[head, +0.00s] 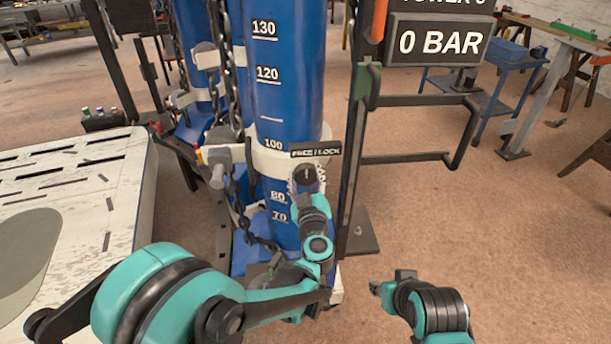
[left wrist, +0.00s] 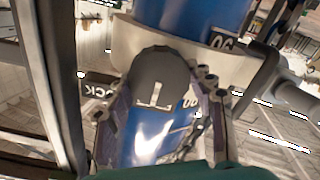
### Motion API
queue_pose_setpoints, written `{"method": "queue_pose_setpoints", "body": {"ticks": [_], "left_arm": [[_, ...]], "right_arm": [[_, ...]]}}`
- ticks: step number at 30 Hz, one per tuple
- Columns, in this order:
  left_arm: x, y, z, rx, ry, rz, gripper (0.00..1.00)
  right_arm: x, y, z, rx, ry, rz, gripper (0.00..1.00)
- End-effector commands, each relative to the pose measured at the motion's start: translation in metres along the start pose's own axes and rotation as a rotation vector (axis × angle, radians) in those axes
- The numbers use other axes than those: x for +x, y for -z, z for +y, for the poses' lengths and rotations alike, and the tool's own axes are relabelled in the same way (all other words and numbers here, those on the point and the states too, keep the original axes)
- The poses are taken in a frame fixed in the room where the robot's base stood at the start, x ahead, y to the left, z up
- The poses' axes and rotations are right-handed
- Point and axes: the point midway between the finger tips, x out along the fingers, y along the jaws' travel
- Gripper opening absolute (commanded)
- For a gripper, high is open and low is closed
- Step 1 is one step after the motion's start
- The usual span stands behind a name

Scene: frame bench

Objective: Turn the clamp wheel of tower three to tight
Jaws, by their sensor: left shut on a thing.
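The blue tower cylinder (head: 285,95) stands upright with white height numbers. A pale clamp collar (head: 265,160) wraps it, with a label plate (head: 316,151) reading FREE and LOCK. Below the plate is the dark round clamp wheel (head: 306,175). In the left wrist view the wheel (left wrist: 157,80) shows a white mark on its face. My left gripper (head: 307,188) is shut on the wheel, with a finger on each side of it. My right gripper (head: 378,288) is low at the right, apart from the tower; its fingers are too unclear to read.
A sign (head: 438,42) reads 0 BAR; its upper line is cut off. A black bar handle (head: 462,140) juts out at the right. A chain (head: 237,90) hangs left of the cylinder. A slotted white table (head: 120,190) stands at the left.

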Motion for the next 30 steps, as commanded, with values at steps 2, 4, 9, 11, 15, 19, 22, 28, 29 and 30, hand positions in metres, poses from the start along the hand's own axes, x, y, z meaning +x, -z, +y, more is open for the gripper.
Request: {"method": "queue_pose_setpoints", "body": {"ticks": [2, 4, 9, 11, 15, 19, 22, 28, 29, 30], "left_arm": [[0.0, 0.0, 0.0, -0.001, 0.0, -0.001, 0.25], [0.0, 0.0, 0.0, -0.002, 0.0, -0.001, 0.25], [0.0, 0.0, 0.0, -0.002, 0.0, -0.001, 0.75], [0.0, 0.0, 0.0, -0.002, 0.0, -0.001, 0.75], [0.0, 0.0, 0.0, -0.002, 0.0, 0.0, 0.75], [-0.005, 0.0, 0.0, -0.002, -0.001, 0.0, 0.75], [-0.018, -0.001, 0.001, -0.002, -0.002, -0.001, 0.75], [-0.061, -0.001, 0.001, -0.002, -0.005, -0.003, 0.75], [-0.068, -0.001, 0.001, -0.002, -0.004, -0.002, 0.75], [-0.077, -0.001, 0.002, -0.002, -0.005, -0.003, 0.75]], "right_arm": [[0.0, 0.0, 0.0, 0.0, 0.0, 0.0, 0.36], [0.0, 0.0, 0.0, 0.0, 0.0, 0.0, 0.36], [0.0, 0.0, 0.0, 0.0, 0.0, 0.0, 0.36], [0.0, 0.0, 0.0, 0.0, 0.0, 0.0, 0.36], [0.0, 0.0, 0.0, 0.0, 0.0, 0.0, 0.36], [0.0, 0.0, 0.0, 0.0, 0.0, 0.0, 0.36], [0.0, 0.0, 0.0, 0.0, 0.0, 0.0, 0.36], [0.0, 0.0, 0.0, 0.0, 0.0, 0.0, 0.36], [0.0, 0.0, 0.0, 0.0, 0.0, 0.0, 0.36], [0.0, 0.0, 0.0, 0.0, 0.0, 0.0, 0.36]]}}
